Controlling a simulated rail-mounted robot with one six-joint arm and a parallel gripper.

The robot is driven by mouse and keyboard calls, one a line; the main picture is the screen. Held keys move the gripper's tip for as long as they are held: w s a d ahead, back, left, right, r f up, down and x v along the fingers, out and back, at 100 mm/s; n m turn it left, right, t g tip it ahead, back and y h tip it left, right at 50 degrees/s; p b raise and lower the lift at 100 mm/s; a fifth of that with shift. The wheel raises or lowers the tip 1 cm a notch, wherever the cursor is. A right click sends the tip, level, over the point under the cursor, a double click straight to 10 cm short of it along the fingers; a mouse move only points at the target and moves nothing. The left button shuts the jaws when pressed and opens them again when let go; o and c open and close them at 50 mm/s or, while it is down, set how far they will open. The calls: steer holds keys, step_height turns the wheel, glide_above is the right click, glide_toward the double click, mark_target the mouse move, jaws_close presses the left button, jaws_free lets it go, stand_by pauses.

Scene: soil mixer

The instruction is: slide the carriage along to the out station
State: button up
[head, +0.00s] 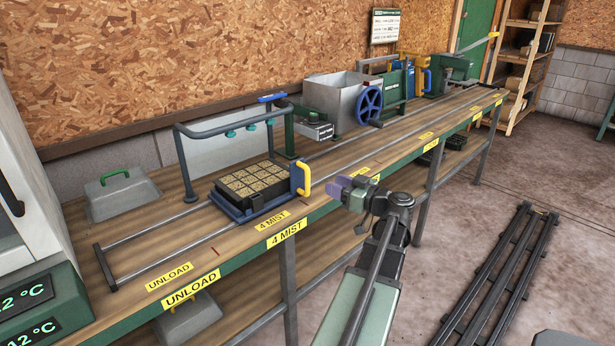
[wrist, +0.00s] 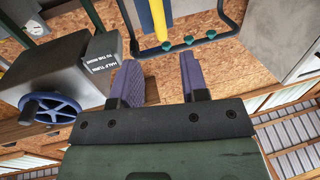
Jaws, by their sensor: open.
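The carriage (head: 243,207) is a dark blue tray on the bench rails, at the 4 MIST label in the head view. It bears a black cell tray of soil (head: 252,180) and has a yellow upright handle (head: 306,179) on its right side. My gripper (head: 347,186) is to the right of the handle, apart from it, with purple fingers open and empty. In the wrist view, which looks upside down, the open fingers (wrist: 158,72) point towards a yellow bar (wrist: 158,20), apparently the handle. No label reading "out" is legible; an UNLOAD label (head: 169,277) is at the left end.
A mist arch (head: 225,130) stands over the rails behind the carriage. A hopper with a blue handwheel (head: 369,105) stands farther right. The rails (head: 150,234) look clear left of the carriage, up to an end bar.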

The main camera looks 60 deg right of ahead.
mark_target(307, 172)
steer(key=w, duration=0.6)
steer(key=w+d, duration=0.1)
steer(key=w, duration=0.3)
jaws_close()
